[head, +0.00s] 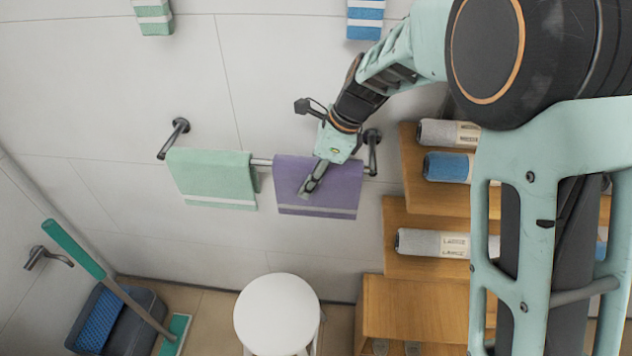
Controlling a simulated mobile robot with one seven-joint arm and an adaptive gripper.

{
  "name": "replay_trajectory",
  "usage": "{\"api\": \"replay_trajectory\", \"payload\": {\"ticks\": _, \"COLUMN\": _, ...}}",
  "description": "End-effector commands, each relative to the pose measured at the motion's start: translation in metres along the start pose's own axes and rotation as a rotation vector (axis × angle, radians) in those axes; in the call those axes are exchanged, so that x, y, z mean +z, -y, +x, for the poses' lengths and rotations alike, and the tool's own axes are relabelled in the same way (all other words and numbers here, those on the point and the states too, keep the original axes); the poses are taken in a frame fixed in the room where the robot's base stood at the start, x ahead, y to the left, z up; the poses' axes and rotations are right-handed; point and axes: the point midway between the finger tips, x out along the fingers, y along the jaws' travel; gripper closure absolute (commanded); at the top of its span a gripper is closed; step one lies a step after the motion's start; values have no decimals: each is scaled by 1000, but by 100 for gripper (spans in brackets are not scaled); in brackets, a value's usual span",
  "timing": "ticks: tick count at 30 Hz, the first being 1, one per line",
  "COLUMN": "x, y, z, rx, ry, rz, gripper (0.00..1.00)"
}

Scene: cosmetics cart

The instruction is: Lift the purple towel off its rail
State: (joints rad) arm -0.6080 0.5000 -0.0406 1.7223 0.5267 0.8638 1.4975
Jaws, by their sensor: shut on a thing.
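The purple towel (335,201) hangs folded over the right part of the wall rail (263,161), with a pale stripe near its lower edge. My gripper (306,190) is at the front of the purple towel, left of its middle, and is shut on it. The towel still lies over the rail. The fingertips are small in this view, and the towel's back layer is hidden.
A green towel (212,176) hangs on the rail's left part. A white round stool (277,315) stands below. Wooden shelves (412,185) with rolled towels (449,167) are at right. A mop (110,285) and bucket (140,305) stand lower left.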

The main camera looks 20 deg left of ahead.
Motion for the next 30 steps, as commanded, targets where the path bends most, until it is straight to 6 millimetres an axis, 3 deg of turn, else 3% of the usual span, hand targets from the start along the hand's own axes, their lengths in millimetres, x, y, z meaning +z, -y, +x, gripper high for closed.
{"api": "replay_trajectory", "payload": {"ticks": 7, "x": 2, "y": 1, "z": -6, "rx": -4, "ry": 1, "rz": -1, "gripper": 94}}
{"api": "replay_trajectory", "payload": {"ticks": 11, "x": 9, "y": 2, "z": -20, "rx": -5, "ry": 2, "rz": -1, "gripper": 94}}
{"api": "replay_trajectory", "payload": {"ticks": 30, "x": 57, "y": 4, "z": -136, "rx": -5, "ry": 2, "rz": -1, "gripper": 94}}
